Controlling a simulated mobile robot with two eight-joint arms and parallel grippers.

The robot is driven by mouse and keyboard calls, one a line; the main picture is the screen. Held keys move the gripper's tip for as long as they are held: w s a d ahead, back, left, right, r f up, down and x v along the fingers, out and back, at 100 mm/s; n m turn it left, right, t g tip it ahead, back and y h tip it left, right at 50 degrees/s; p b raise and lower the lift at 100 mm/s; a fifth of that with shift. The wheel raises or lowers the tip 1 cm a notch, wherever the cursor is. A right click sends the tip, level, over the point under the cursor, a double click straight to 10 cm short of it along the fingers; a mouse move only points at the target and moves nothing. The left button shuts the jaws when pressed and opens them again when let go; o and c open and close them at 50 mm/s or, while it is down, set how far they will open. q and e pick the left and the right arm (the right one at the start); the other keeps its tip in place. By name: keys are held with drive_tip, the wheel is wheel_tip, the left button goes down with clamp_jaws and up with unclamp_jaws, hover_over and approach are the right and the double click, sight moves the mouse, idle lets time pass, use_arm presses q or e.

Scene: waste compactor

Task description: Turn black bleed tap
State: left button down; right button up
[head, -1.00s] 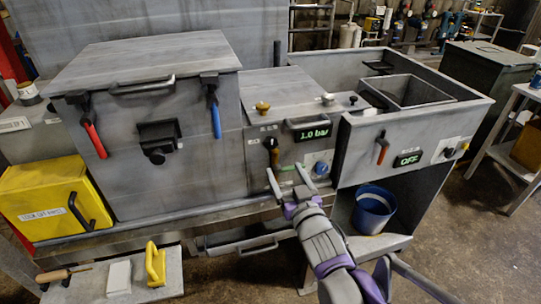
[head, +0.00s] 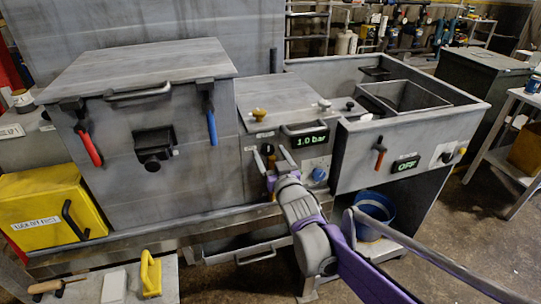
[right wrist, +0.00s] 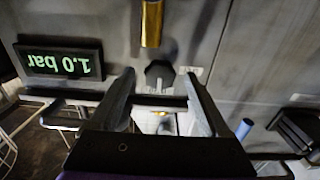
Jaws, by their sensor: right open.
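The black bleed tap (head: 267,149) is a small dark knob on the front panel, left of the lit 1.0 bar display (head: 309,138). In the right wrist view, which is upside down, the black tap (right wrist: 159,73) shows beyond and between the fingertips, with a brass spout (right wrist: 151,22) beside it. My right gripper (head: 270,153) is open in front of the tap, one finger on each side. Its two fingers also show in the right wrist view (right wrist: 160,78). Whether they touch the tap cannot be told. My left gripper is not in view.
A brass knob (head: 259,114) stands on the lid above. A blue bucket (head: 375,210) stands below, partly behind my arm.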

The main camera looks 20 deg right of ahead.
clamp_jaws()
idle(0.3)
